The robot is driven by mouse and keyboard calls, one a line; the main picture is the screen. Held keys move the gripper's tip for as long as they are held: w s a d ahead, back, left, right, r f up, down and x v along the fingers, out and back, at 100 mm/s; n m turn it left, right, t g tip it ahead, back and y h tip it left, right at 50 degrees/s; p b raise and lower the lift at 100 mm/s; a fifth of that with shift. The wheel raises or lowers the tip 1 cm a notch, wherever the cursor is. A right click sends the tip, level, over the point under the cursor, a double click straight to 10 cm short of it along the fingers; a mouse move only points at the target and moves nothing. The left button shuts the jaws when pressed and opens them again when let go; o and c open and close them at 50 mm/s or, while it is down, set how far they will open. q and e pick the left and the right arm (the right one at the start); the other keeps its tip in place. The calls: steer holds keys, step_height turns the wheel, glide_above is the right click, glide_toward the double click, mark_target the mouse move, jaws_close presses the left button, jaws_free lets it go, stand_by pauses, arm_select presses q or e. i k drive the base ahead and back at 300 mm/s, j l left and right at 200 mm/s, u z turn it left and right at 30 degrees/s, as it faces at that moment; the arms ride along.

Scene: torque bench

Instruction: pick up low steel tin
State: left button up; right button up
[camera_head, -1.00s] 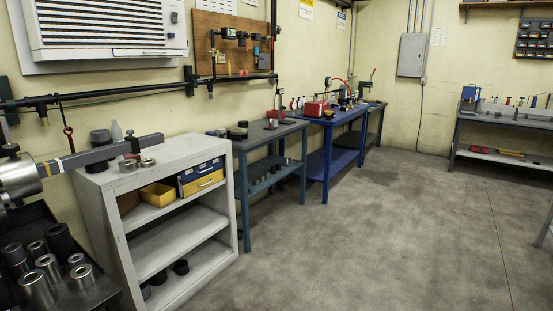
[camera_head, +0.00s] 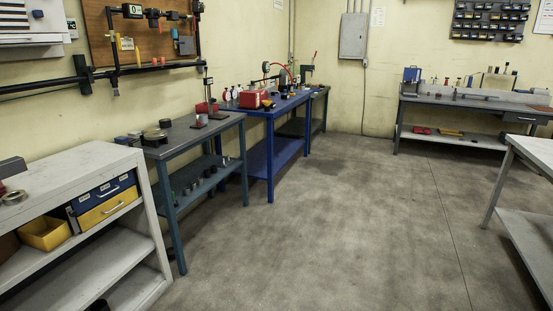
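A low round metal piece (camera_head: 155,135) sits on the near end of the teal bench, beside small dark pieces. A short steel ring or tin (camera_head: 14,198) stands at the left on top of the pale shelf unit. I cannot tell which of these, if either, is the low steel tin. Neither of my grippers shows in the head view.
The pale shelf unit (camera_head: 75,170) stands at the left, with a yellow bin (camera_head: 45,234) in it. Beyond are the teal bench (camera_head: 190,140) and blue bench (camera_head: 290,102). A pale table (camera_head: 535,155) stands at the right. The middle floor (camera_head: 330,220) is clear.

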mark_target(203, 119)
steer(key=i+z, duration=0.1)
steer(key=i, duration=1.4)
